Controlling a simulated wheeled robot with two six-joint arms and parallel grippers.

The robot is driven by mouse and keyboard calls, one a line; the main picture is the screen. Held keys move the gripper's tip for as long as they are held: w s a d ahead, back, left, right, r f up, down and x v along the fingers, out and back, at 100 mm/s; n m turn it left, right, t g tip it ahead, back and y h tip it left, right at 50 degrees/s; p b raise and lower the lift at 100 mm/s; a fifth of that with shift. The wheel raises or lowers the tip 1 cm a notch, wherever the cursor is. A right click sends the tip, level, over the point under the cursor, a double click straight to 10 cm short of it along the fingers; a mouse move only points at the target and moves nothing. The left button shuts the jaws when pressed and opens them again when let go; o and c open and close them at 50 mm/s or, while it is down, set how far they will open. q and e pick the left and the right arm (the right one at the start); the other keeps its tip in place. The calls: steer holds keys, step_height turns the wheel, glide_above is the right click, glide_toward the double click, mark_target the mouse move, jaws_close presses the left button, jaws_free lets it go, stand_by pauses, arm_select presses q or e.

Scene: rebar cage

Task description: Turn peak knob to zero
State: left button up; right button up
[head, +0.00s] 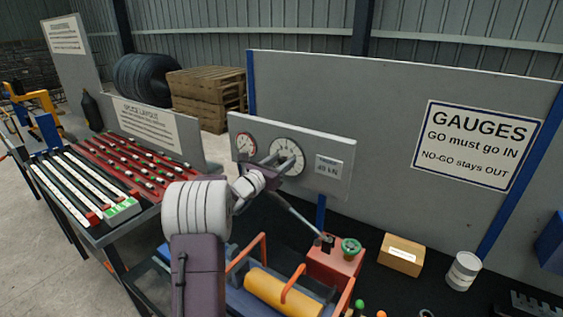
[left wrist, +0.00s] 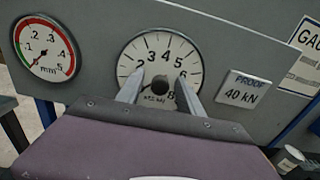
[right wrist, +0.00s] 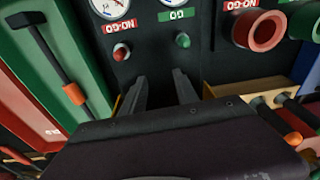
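My left gripper (head: 275,170) is in front of this dial. In the left wrist view my left gripper (left wrist: 159,95) is open, one finger on each side of the knob, with gaps showing; I cannot tell the depth between them. The needles are not clear. My right gripper (right wrist: 160,92) is open and empty in the right wrist view.
A smaller mm gauge (left wrist: 45,48) is left of the dial, and a "PROOF 40 kN" plate (left wrist: 243,88) right. Below stands a red block (head: 333,265) with a green handwheel (head: 350,247). The right wrist view shows a hammer (right wrist: 50,60) and red ring (right wrist: 260,30).

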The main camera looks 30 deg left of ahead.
arm_select(q)
steer(key=s, duration=0.2)
steer(key=s+b, duration=0.1)
steer(key=s, duration=0.1)
steer(key=s+b, duration=0.1)
steer(key=s, duration=0.2)
steer(key=shift+a, duration=0.3)
arm_select(e)
steer(key=shift+f, duration=0.9)
arm_select(q)
steer(key=shift+s, duration=0.3)
steer(key=shift+w, duration=0.1)
